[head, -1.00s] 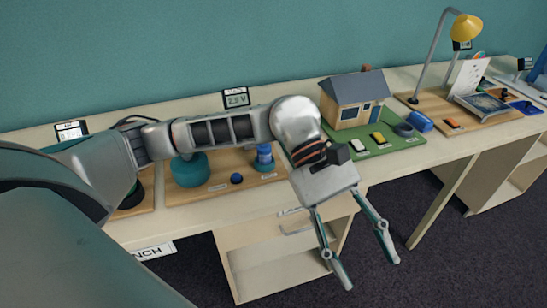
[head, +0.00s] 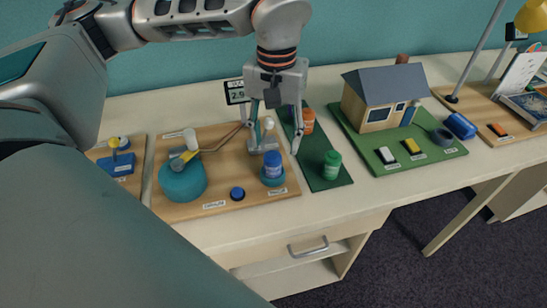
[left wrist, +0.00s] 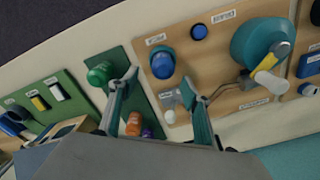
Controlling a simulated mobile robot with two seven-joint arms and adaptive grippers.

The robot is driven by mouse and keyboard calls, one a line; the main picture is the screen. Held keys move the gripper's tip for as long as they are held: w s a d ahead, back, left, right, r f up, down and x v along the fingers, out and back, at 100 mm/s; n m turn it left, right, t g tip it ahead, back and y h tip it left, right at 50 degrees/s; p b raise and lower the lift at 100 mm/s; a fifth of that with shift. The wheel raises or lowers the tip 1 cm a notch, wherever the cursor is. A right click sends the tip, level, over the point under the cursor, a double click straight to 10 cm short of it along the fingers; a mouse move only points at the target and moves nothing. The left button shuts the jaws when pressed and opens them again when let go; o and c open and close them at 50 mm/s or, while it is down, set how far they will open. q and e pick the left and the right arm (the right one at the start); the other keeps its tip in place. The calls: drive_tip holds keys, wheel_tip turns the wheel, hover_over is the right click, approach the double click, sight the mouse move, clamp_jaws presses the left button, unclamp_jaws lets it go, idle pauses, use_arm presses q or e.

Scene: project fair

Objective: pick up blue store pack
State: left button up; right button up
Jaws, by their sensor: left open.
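The blue pack (head: 272,165) is a small blue canister with a pale label, standing upright in a teal round holder (head: 272,180) on a wooden board. In the left wrist view the blue pack (left wrist: 162,66) shows just beyond the fingertips, roughly in line with the gap between them. My left gripper (head: 274,148) points down over the board, open and empty, its fingers spread either side of the line to the pack. It also shows in the left wrist view (left wrist: 160,86). I cannot tell the exact height gap. My right gripper is not in view.
A green pack (head: 332,165) and an orange pack (head: 308,121) stand on a green mat (head: 325,182) close by on the right. A teal dome (head: 182,182) and a blue knob (head: 237,194) share the wooden board (head: 215,195). A model house (head: 383,98) stands farther right.

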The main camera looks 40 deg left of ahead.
sight(273, 153)
use_arm(q)
drive_tip(key=shift+s+d+f, duration=0.1)
drive_tip(key=shift+s+f, duration=0.15)
drive_tip(key=shift+f, duration=0.75)
drive_tip(key=f, duration=0.4)
drive_tip(key=shift+s+a+f, duration=0.1)
drive_tip(key=shift+a+f, duration=0.05)
drive_tip(key=shift+a, duration=0.1)
drive_tip(key=shift+f+b, duration=0.3)
drive_tip(key=shift+f, duration=0.1)
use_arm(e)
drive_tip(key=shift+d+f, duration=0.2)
use_arm(q)
drive_tip(key=c, duration=1.3)
drive_tip(key=shift+r, duration=0.1)
